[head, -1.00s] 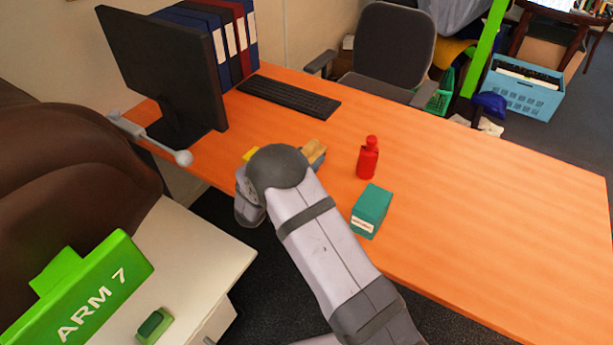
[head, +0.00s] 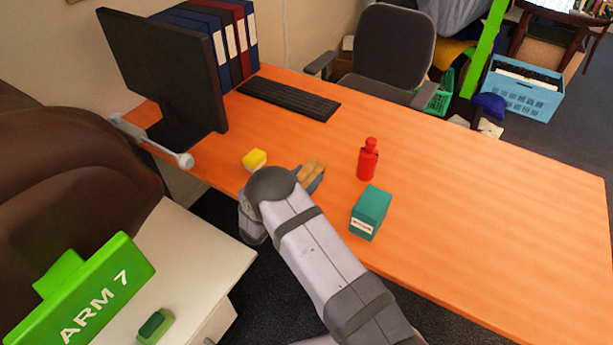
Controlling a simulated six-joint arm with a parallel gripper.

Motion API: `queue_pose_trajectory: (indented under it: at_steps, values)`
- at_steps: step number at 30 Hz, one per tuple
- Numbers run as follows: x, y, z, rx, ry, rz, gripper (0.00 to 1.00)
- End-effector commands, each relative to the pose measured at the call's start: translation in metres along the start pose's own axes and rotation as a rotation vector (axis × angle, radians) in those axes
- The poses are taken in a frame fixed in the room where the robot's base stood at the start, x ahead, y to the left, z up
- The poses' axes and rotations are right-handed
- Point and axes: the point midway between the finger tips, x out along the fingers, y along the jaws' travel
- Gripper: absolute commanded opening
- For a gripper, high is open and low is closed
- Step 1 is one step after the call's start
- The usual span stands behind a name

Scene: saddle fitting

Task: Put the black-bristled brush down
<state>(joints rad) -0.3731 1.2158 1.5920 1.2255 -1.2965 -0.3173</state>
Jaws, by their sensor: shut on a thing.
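A tan, wood-coloured piece (head: 312,170) shows just past the rounded joint of my arm, near the left part of the orange desk. I take it as the body of the brush; its black bristles are hidden. A slate-blue edge (head: 318,184) lies along its lower right side, and I cannot tell whether it is part of my gripper. My gripper is mostly or wholly hidden behind my arm, at the tan piece. I cannot tell whether the brush touches the desk (head: 460,200).
A yellow block (head: 254,160) is left of the brush. A red bottle (head: 368,158) and a teal box (head: 371,212) stand to its right. A keyboard (head: 289,99) and monitor (head: 165,75) are behind. The desk's right half is clear.

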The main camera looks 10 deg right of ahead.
Motion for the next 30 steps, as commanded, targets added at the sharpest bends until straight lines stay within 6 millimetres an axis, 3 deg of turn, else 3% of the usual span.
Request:
queue_pose_trajectory:
  at_steps: [9, 10, 12, 25, 30]
  values:
    - [0.001, 0.000, 0.004, 0.001, 0.001, 0.000, 0.17]
    - [0.001, 0.000, 0.003, 0.000, 0.000, 0.000, 0.54]
    - [0.001, 0.000, 0.003, 0.000, 0.000, 0.000, 0.65]
    - [0.000, 0.000, -0.003, 0.000, 0.000, 0.000, 0.65]
    - [-0.021, -0.002, 0.001, 0.000, -0.001, -0.004, 0.65]
